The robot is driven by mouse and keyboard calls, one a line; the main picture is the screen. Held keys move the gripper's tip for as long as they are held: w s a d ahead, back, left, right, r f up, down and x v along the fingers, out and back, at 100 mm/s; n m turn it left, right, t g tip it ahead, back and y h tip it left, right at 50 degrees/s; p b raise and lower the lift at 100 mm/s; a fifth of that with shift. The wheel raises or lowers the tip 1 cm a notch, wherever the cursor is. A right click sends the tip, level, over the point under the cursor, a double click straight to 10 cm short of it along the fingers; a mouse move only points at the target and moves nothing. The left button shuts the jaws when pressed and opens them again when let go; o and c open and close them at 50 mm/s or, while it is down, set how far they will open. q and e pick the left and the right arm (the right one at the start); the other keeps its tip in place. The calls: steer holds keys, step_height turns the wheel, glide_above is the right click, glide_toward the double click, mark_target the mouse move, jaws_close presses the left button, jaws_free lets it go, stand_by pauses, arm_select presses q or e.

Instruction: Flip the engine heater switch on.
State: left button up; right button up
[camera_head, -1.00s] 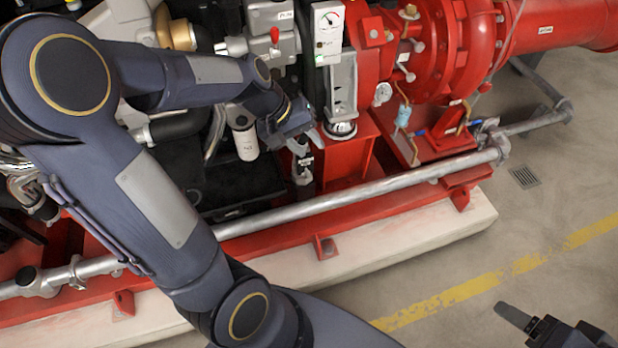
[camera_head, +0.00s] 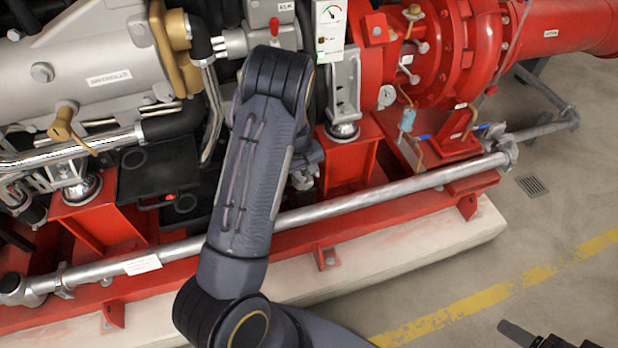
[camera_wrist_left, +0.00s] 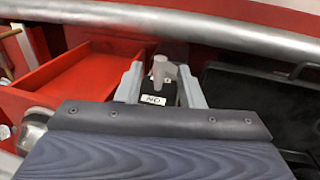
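The engine heater switch shows in the left wrist view as a small black box (camera_wrist_left: 153,98) with a white label, seemingly ON upside down, and a grey knob (camera_wrist_left: 164,72). My left gripper (camera_wrist_left: 160,88) is open, one finger on each side of the switch. I cannot tell whether either finger touches it. In the head view my left gripper (camera_head: 305,165) is mostly hidden behind my own arm, low beside the red pump frame, and the switch is not clearly visible there. My right gripper (camera_head: 522,338) is partly cut off at the bottom right; one dark finger shows.
A silver pipe (camera_head: 400,187) runs along the red base (camera_head: 400,212), in front of the switch area. A red pedestal (camera_head: 345,160) stands close on the right. A black box (camera_head: 160,175) lies left of my arm. Open floor (camera_head: 560,215) is at the right.

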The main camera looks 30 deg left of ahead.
arm_select(q)
steer(key=shift+w+d+f, duration=0.1)
steer(key=shift+w+f, duration=0.05)
steer(key=shift+f, duration=0.75)
jaws_close()
steer(key=shift+w+a+r+g+h+p, duration=0.15)
steer(key=shift+a+r+g+h+p, duration=0.05)
steer(key=shift+r+g+h+p, duration=0.25)
steer(key=shift+w+a+r+g+h, duration=0.15)
steer(key=shift+g+h, duration=0.3)
steer(key=shift+h, duration=0.3)
jaws_free()
